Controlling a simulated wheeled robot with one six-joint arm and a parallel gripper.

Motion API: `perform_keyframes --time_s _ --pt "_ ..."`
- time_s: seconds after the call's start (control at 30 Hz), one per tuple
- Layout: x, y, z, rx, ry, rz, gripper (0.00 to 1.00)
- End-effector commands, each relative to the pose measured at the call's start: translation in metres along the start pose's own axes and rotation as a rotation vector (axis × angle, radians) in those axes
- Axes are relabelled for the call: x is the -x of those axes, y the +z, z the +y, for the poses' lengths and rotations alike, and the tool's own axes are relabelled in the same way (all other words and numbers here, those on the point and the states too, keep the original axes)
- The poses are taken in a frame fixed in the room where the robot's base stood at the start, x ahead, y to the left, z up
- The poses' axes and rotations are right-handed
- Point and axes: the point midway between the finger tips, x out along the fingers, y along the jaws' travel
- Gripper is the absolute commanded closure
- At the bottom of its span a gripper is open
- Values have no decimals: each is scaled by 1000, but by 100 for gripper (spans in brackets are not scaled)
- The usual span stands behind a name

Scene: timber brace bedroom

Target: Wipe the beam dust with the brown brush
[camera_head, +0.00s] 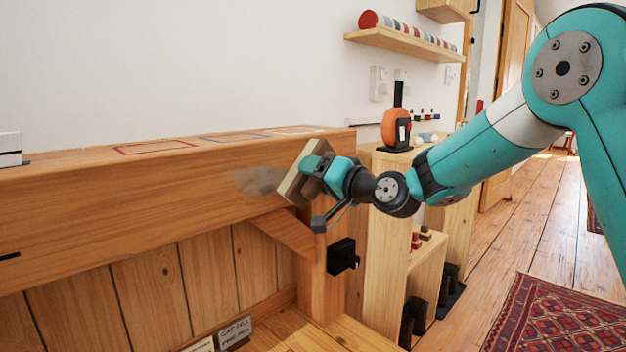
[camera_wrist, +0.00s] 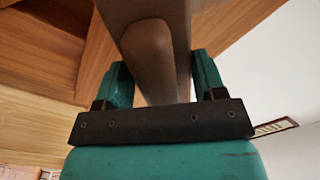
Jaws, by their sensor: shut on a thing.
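My gripper (camera_head: 325,172) is shut on the brown brush (camera_head: 299,178) at the front face of the timber beam (camera_head: 120,208). The brush has a pale, flat head turned to the beam, and it is tilted. A grey-brown dust patch (camera_head: 258,180) shows on the beam face just left of the brush head. I cannot tell whether the head touches the wood. In the wrist view the brush's brown handle (camera_wrist: 147,50) sits between the two teal fingers (camera_wrist: 160,85), and the bristle side is hidden.
Coloured outlines (camera_head: 155,147) mark the beam top. A black block (camera_head: 342,256) sticks out from the post below my gripper. An orange round object (camera_head: 396,127) stands on a wooden stand to the right. A shelf (camera_head: 405,43) hangs above. Open floor and a red rug (camera_head: 560,315) lie at right.

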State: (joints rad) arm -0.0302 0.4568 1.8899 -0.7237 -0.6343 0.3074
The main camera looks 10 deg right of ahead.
Motion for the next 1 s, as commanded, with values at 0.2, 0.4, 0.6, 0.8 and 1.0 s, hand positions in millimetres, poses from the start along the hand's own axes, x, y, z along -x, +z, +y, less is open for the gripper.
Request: perform_keyframes --time_s 0.2,0.4,0.6,0.8,1.0 --pt "-2 7 -8 0 -4 -3 55" --pt "0 20 -22 0 -5 -4 55" --pt "1 26 -27 0 -3 -1 55" --pt "0 33 -36 -1 -4 -2 55" --pt "-2 46 -50 -1 -5 -3 55"
